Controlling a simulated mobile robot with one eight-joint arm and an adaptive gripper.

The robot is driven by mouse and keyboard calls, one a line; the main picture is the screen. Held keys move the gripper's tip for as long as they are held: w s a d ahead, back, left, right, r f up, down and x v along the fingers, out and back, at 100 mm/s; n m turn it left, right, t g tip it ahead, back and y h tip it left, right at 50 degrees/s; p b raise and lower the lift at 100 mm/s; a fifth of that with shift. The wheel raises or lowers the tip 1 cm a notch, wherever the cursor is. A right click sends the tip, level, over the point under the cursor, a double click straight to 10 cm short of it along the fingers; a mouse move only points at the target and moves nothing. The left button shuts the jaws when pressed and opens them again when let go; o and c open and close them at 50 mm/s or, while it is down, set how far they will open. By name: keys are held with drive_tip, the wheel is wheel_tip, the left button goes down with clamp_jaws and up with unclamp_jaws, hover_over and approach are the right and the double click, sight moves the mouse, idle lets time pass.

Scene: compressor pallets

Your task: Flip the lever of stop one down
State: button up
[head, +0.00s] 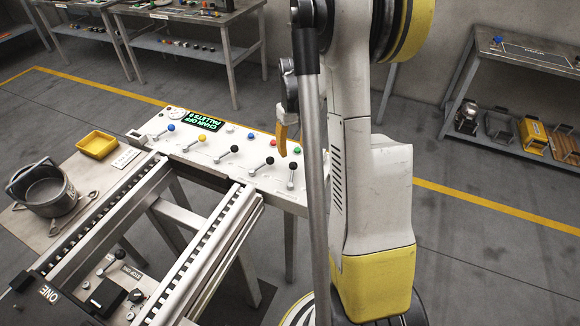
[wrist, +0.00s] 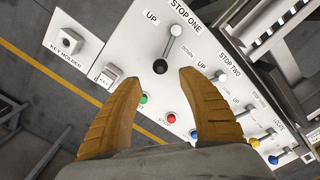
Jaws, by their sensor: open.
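The stop one lever has a black knob (wrist: 160,67) on a thin stem from a grey pivot, below the STOP ONE label in the wrist view. Its stem slants down and slightly left there, between the UP and DOWN labels. In the head view it is the rightmost lever (head: 293,166) on the white panel. My gripper (wrist: 158,78) is open, with its orange fingers spread either side of the knob in the wrist view and nothing between them held. In the head view my gripper (head: 282,138) hangs above the panel's right end; its height over the lever is hard to judge.
The white panel (head: 210,158) carries more levers and coloured buttons. A green button (wrist: 143,99) and a red button (wrist: 170,118) lie near my fingers. A key holder (wrist: 69,41) is at the left. Conveyor rails (head: 215,240) adjoin the panel in the head view.

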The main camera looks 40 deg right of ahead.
sight(293, 163)
wheel_tip(293, 163, down, 8)
drive_tip(key=b, duration=0.2)
drive_tip(key=shift+b, duration=0.35)
